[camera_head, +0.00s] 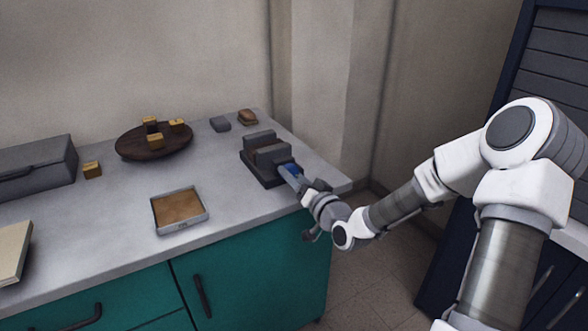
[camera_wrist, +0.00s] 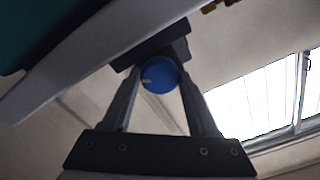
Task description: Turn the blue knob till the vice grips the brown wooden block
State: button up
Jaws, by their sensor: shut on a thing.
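The dark grey vice (camera_head: 262,180) stands on the counter near its right end, with two upright jaws. The blue knob (camera_head: 291,169) is on its near right end. My gripper (camera_head: 293,174) reaches it from the lower right and is shut on it. In the wrist view the round knob (camera_wrist: 160,72) sits between the two fingertips, with a pale mark towards its left edge. The dark vice body shows behind it. A brownish strip shows between the jaws in the head view; I cannot tell whether both jaws touch it.
A round dark wooden board (camera_head: 136,146) holds several small yellowish blocks. A square tray with a brown inside (camera_head: 206,216) lies in front. A grey box (camera_head: 40,168) is at the left. A grey block (camera_head: 220,124) and a brown item (camera_head: 248,117) are behind the vice.

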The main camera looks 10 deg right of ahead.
jog(key=m+p, duration=0.2)
jog(key=m, duration=0.2)
jog(key=shift+r+m+p, duration=0.1)
jog(key=shift+m+p, duration=0.2)
jog(key=shift+p, duration=0.1)
jog(key=shift+m+p, duration=1)
jog(key=shift+m, duration=0.9)
jog(key=o, duration=1.4)
jog(key=shift+c, duration=0.2)
jog(key=p+v, duration=0.5)
jog(key=v, duration=1.2)
jog(key=shift+s+p, duration=0.2)
jog(key=shift+p, duration=0.15)
